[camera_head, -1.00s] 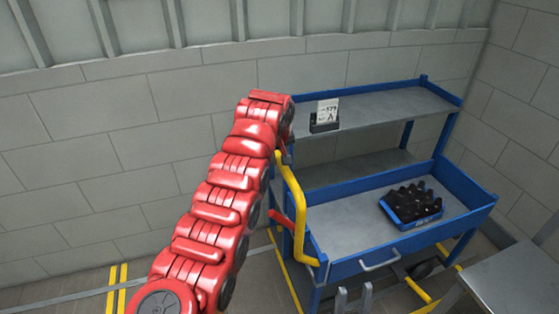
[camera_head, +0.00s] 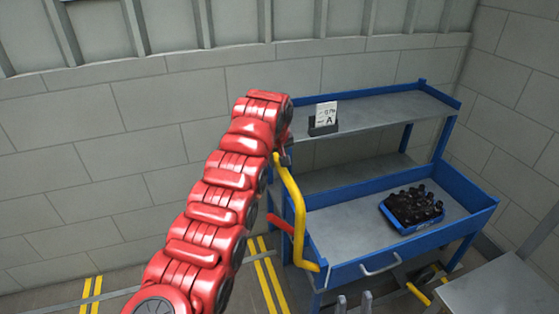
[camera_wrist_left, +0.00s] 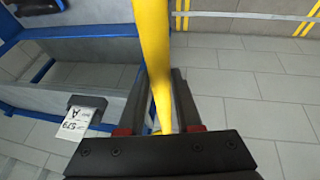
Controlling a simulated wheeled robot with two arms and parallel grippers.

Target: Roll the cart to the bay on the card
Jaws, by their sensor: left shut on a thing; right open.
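The blue cart (camera_head: 345,268) has a grey upper shelf and a lower tray. Its yellow push handle (camera_head: 298,215) is on the left side. My left gripper (camera_head: 284,152) is shut on the handle near its upper end. The left wrist view shows the yellow bar (camera_wrist_left: 153,60) between the fingers (camera_wrist_left: 158,118). My right gripper (camera_head: 354,302) is open and empty at the bottom edge, in front of the cart.
A blue crate of dark bottles (camera_head: 412,208) sits in the cart's tray. A grey table (camera_head: 500,288) stands close at the right. A block wall (camera_head: 90,150) runs behind. Pairs of yellow floor lines (camera_head: 268,278) lie left of the cart, with open floor between.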

